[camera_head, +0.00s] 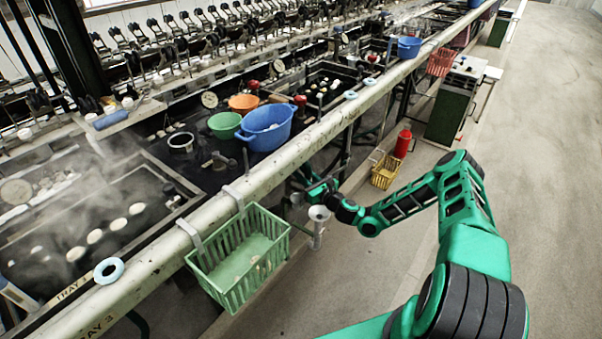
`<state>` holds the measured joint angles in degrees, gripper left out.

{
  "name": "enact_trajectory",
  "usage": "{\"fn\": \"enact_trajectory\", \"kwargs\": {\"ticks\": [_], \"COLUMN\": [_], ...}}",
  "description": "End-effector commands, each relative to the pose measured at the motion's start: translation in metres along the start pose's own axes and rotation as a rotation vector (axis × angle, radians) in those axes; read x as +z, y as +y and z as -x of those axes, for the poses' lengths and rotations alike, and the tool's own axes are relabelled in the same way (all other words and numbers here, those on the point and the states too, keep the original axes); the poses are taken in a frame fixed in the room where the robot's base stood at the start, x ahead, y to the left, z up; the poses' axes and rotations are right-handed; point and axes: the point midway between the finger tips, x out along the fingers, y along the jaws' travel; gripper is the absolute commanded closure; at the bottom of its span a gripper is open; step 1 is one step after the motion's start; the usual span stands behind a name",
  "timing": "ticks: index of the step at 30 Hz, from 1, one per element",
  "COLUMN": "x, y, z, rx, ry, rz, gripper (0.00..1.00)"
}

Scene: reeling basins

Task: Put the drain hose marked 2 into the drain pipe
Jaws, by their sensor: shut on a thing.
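My green and black arm reaches in from the right. My gripper (312,187) is low beside the long pale rail, partly hidden at its tip. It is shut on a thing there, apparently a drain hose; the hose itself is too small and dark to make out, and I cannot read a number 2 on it. A grey upright pipe with a funnel-shaped top, apparently the drain pipe (318,232), stands just below and in front of my gripper. The funnel mouth faces up. I cannot tell whether any hose end is in it.
A green basket (281,262) hangs from the rail (160,259) to the left of the pipe. A yellow basket (385,177) and a red extinguisher (403,142) stand beyond my arm. Blue (268,127), green and orange basins sit behind the rail. The floor at right is clear.

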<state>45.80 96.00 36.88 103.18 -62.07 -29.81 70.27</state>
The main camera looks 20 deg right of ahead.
Motion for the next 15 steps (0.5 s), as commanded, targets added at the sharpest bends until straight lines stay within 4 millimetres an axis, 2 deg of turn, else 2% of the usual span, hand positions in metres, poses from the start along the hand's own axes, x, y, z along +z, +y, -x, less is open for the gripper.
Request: {"fn": "enact_trajectory", "kwargs": {"ticks": [15], "x": [-0.022], "y": [0.0], "z": [0.0], "rx": [0.0], "ry": [-0.002], "rz": [-0.001], "gripper": [0.97]}}
